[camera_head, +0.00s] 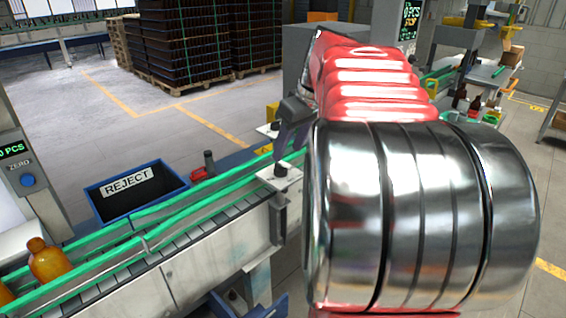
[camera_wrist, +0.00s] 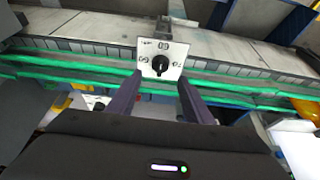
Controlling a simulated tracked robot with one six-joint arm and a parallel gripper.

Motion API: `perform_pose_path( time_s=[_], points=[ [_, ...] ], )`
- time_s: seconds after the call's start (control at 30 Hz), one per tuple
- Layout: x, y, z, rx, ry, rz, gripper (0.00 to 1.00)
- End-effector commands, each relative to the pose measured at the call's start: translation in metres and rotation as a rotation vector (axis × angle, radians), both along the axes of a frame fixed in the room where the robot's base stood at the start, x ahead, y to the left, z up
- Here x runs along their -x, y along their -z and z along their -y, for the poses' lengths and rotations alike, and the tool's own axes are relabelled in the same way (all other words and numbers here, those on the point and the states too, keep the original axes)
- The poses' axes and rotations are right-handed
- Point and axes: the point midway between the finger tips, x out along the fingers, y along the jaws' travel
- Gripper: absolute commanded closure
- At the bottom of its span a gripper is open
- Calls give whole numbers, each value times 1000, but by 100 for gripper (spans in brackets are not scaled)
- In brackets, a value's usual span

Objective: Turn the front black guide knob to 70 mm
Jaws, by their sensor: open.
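The front black guide knob (camera_wrist: 160,64) sits on a white square dial plate (camera_wrist: 176,50) on the conveyor's side in the wrist view. Small marks ring the plate, but they and the knob's pointer are too small to read surely. My gripper (camera_wrist: 158,84) is open, its two dark fingers spread on either side below the knob in the picture, with nothing between them. In the head view the knob (camera_head: 281,169) stands on its plate (camera_head: 270,178) at the near conveyor edge. There my gripper (camera_head: 284,148) hangs just above it, partly hidden by my arm. Contact cannot be told.
A second dial plate (camera_wrist: 88,101) lies across the conveyor, partly hidden by my gripper. Green guide rails (camera_head: 140,238) run along the belt. An amber bottle (camera_head: 48,260) stands at left. A blue REJECT bin (camera_head: 137,190) stands behind the conveyor.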

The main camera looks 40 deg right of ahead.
Motion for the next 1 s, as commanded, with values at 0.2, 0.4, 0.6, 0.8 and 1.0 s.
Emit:
perform_pose_path(
  time_s=[0.2, 0.4, 0.6, 0.8, 1.0],
  points=[
    [-13, 32, -1, -3, -1, -2, 54],
    [-22, 54, -1, -1, 0, -1, 54],
    [-25, 61, -1, 0, 0, 0, 54],
    [-25, 61, -1, 0, 0, 0, 54],
    [-25, 61, -1, 0, 0, 0, 66]
  ],
)
